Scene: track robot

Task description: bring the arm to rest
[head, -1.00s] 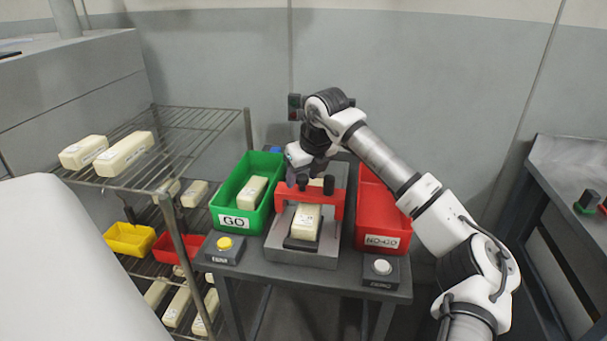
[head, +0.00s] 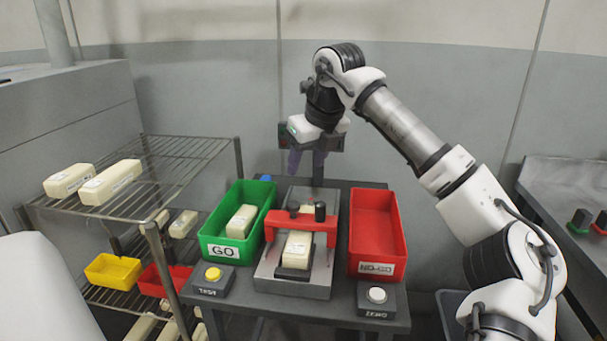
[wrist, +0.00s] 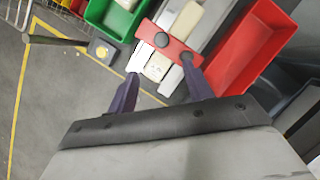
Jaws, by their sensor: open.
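My gripper (head: 307,162) hangs above the back of the test table, fingers pointing down, open and empty. In the wrist view its two purple fingers (wrist: 160,82) are spread apart, with the fixture seen beyond them. The fixture (head: 320,283) is a grey block with a red bridge (head: 302,226). A cream block (head: 298,249) lies in it under the bridge. My arm reaches in from the right, bent at a high elbow. In the wrist view another cream block (wrist: 187,18) shows behind the bridge; in the head view I cannot make it out clearly.
A green GO bin (head: 208,232) holding a cream block (head: 241,221) stands left of the fixture. An empty red NO-GO bin (head: 377,268) stands right. Two button boxes (head: 212,280) (head: 377,297) sit at the front. A wire rack (head: 150,165) with cream blocks stands left.

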